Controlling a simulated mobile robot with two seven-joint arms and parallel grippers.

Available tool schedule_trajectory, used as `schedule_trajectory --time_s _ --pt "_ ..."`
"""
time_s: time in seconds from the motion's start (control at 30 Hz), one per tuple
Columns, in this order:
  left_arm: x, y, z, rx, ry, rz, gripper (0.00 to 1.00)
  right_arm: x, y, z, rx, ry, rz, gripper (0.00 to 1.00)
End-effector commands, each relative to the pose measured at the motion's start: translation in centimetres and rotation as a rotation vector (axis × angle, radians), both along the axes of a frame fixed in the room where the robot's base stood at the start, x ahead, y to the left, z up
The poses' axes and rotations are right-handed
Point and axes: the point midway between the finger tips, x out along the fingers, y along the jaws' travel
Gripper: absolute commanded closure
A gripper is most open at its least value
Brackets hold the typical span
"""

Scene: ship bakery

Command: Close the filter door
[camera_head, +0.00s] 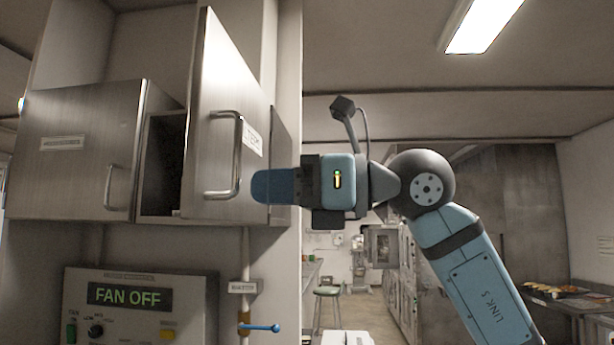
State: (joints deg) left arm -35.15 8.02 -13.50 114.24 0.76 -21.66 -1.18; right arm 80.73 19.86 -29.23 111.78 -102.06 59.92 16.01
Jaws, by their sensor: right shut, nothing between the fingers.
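A steel cabinet door (222,90) with a vertical bar handle (237,155) stands swung open on the upper cabinet. It carries a small white label that I cannot read surely; I take it as the filter door. Left of it the dark opening (163,165) of the compartment shows. My right gripper (262,186) comes in from the right, level with the lower part of the handle. Its blue fingers are shut and empty, and their tip overlaps the right part of the door's face. I cannot tell whether it touches. My left gripper is not in view.
A shut cabinet door (75,160) with its own handle is at left. Below, a control panel (140,318) reads "FAN OFF". A blue valve lever (262,328) sits on a pipe beside it. A stool (327,292) and an aisle lie beyond, with a tray table (565,295) far right.

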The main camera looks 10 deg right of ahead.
Motion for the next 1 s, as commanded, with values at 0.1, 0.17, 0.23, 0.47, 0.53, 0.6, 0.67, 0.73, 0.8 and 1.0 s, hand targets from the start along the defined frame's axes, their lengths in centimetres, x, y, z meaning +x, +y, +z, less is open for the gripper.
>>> schedule_trajectory --time_s 0.1,0.17,0.23,0.47,0.53,0.6,0.67,0.73,0.8,1.0 --pt "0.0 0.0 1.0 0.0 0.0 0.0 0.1 0.8 2.5 0.3 0.001 0.001 0.003 1.0" --pt "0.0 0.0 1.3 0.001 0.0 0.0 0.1 1.2 3.5 0.3 0.001 0.002 0.003 1.0" --pt "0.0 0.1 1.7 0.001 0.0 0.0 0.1 1.5 4.5 0.3 0.001 0.002 0.003 1.0" --pt "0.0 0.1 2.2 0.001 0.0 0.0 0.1 2.2 6.4 0.1 0.001 0.001 0.001 1.0" --pt "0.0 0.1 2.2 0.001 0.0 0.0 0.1 2.3 6.5 0.0 0.002 0.0 0.0 1.0" --pt "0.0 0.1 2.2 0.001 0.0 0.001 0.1 2.3 6.6 0.0 0.002 -0.001 -0.001 1.0" --pt "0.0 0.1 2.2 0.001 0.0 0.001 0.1 2.3 6.6 0.0 0.002 -0.001 -0.001 1.0" --pt "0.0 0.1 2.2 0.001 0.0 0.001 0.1 2.3 6.6 0.0 0.002 -0.001 -0.001 1.0" --pt "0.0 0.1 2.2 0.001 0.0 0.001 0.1 2.3 6.6 0.0 0.002 0.0 0.0 1.0" --pt "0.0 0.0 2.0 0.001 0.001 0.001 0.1 2.3 6.7 0.0 0.001 0.001 -0.006 1.0"
